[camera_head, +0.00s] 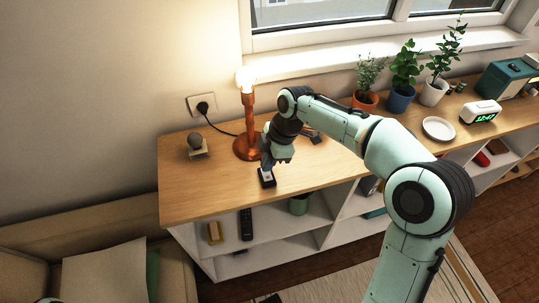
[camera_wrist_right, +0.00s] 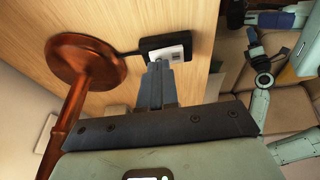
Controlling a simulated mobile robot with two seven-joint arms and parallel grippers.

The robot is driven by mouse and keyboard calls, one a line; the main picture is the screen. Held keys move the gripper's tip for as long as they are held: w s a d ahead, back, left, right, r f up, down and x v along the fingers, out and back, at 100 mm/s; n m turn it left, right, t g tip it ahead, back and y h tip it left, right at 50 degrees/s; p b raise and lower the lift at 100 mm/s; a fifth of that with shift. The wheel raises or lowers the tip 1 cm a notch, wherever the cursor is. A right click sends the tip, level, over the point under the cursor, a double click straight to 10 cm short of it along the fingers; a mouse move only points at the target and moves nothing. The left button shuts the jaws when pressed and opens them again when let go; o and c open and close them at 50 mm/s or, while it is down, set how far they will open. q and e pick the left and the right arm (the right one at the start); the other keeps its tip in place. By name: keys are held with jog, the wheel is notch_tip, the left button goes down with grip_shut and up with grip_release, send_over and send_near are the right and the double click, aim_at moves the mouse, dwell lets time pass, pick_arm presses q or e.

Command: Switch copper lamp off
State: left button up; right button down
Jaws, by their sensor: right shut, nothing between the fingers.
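The copper lamp (camera_head: 249,118) stands on the wooden top of the shelf unit, and its bulb (camera_head: 245,78) is lit. Its round base and stem show at the left in the wrist view (camera_wrist_right: 88,62). In front of the base lies a small black switch box (camera_head: 268,183) with a white rocker; it also shows in the wrist view (camera_wrist_right: 150,44). My right gripper (camera_head: 267,165) is shut and empty, pointing down with its fingertips (camera_wrist_right: 158,66) at the white rocker. I cannot tell whether they touch it.
A wall socket (camera_head: 202,104) with a plugged cord is behind the lamp. A small round object on a stand (camera_head: 197,145) is to the left. Potted plants (camera_head: 401,95), a white plate (camera_head: 438,128) and a clock (camera_head: 481,111) stand to the right.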

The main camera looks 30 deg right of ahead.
jog(key=shift+f, duration=0.1)
jog(key=shift+w+f, duration=0.2)
jog(key=shift+f, duration=0.15)
jog(key=shift+s, duration=0.2)
jog(key=shift+s+a+r, duration=0.15)
jog(key=shift+s, duration=0.5)
